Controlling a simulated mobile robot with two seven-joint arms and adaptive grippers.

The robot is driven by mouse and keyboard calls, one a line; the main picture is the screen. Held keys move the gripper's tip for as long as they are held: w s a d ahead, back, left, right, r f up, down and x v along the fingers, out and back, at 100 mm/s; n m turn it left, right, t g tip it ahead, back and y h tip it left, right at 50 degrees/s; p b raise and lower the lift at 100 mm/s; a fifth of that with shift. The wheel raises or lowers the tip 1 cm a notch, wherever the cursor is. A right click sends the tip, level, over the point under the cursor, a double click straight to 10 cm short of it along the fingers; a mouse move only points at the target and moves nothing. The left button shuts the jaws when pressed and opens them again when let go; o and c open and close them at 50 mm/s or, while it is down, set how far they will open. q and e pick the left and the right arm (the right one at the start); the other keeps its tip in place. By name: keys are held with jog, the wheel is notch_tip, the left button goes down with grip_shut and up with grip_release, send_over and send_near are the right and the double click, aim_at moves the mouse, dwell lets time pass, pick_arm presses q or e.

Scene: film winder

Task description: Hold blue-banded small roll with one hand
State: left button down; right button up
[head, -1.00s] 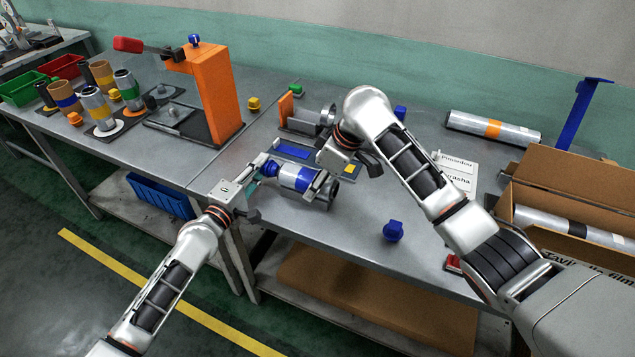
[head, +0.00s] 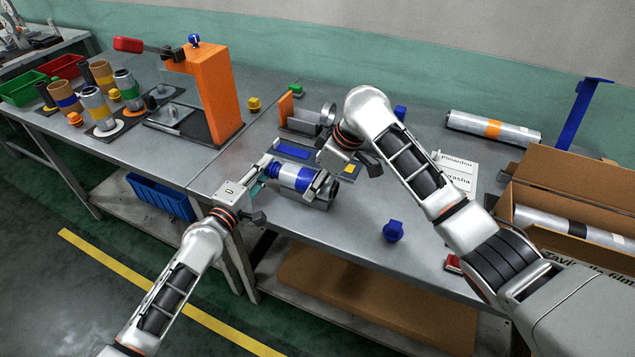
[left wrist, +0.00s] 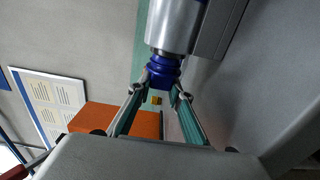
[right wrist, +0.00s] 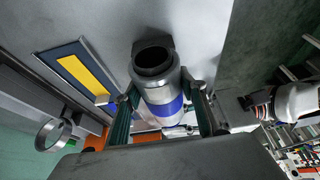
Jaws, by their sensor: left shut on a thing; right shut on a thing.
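The blue-banded small roll (head: 284,171) lies above the front of the table, silver with a blue band; it also shows in the right wrist view (right wrist: 159,91). My right gripper (head: 322,181) is shut across the roll, with one finger on each side in the right wrist view. My left gripper (head: 264,174) is at the roll's left end, its fingers shut on a blue plug (left wrist: 163,70). In the left wrist view the plug sits against the end of the silver roll (left wrist: 174,27). How deep the plug sits is hidden.
An orange press (head: 213,92) stands at the back left near several upright rolls. A holder with a metal ring (head: 328,116) is behind the roll. A loose blue plug (head: 393,231) lies on the table's right part. An open cardboard box (head: 570,190) stands at the right.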

pick_arm(q)
jog(key=shift+s+d, duration=0.25)
jog(key=shift+d, duration=0.4)
jog(key=shift+s+d, duration=0.2)
jog(key=shift+d, duration=0.4)
dwell(0.3)
jog(key=c, duration=1.8)
grip_release()
jog(key=shift+o, duration=0.9)
jog(key=shift+a, duration=0.15)
jog(key=o, duration=0.4)
jog(key=shift+f, duration=0.1)
jog(key=shift+a+f, duration=0.1)
jog(key=shift+w+a+r, duration=0.3)
jog(key=shift+a+r, duration=0.35)
jog(key=shift+r, duration=0.05)
jog(key=shift+w+a+r, duration=0.2)
jog(key=shift+a+r, duration=0.35)
jog(key=shift+r, duration=0.1)
jog(key=shift+w+a+r, duration=0.25)
jog(key=shift+a+r, duration=0.3)
jog(key=shift+r, duration=0.1)
jog(key=shift+w+a+r, duration=0.2)
jog(key=shift+a+r, duration=0.35)
jog(key=shift+r, duration=0.1)
